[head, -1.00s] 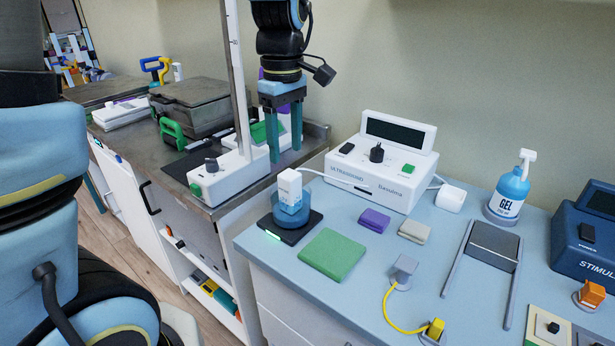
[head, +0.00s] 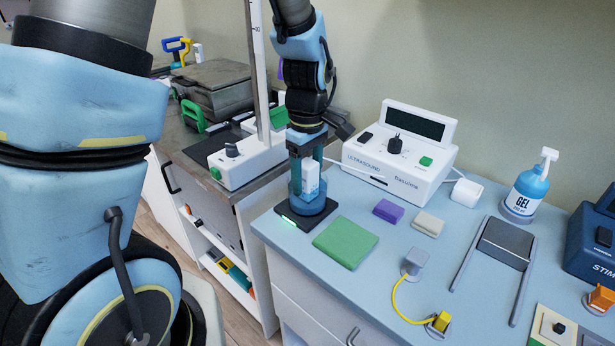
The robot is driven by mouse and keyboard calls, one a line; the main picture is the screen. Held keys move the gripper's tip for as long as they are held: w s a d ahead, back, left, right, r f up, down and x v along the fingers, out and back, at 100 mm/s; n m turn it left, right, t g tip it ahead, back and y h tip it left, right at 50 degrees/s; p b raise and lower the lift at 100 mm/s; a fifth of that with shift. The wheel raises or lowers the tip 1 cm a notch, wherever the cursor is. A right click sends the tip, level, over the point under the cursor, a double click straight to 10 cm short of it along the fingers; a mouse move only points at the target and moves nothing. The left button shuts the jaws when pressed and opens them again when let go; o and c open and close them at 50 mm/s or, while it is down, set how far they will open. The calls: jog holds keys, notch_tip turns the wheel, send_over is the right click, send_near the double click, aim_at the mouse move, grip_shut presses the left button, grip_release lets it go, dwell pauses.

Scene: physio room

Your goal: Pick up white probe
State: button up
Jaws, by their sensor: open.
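The white piece that appears to be the white probe (head: 312,180) stands upright in a round blue holder (head: 314,206). The holder sits on a dark pad (head: 291,217) with a green light, at the left end of the blue counter. My gripper (head: 307,178) points down over the probe. The probe's upper end is partly hidden by the gripper.
The white ultrasound unit (head: 399,158) stands close at the right, with white cables and a white cylinder (head: 466,194). A green pad (head: 345,242), a purple block (head: 388,211) and a beige block (head: 427,224) lie nearby. A white scale post (head: 258,70) stands left of my arm.

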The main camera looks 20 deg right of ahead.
grip_shut()
dwell(0.5)
jog(key=shift+r, duration=0.1)
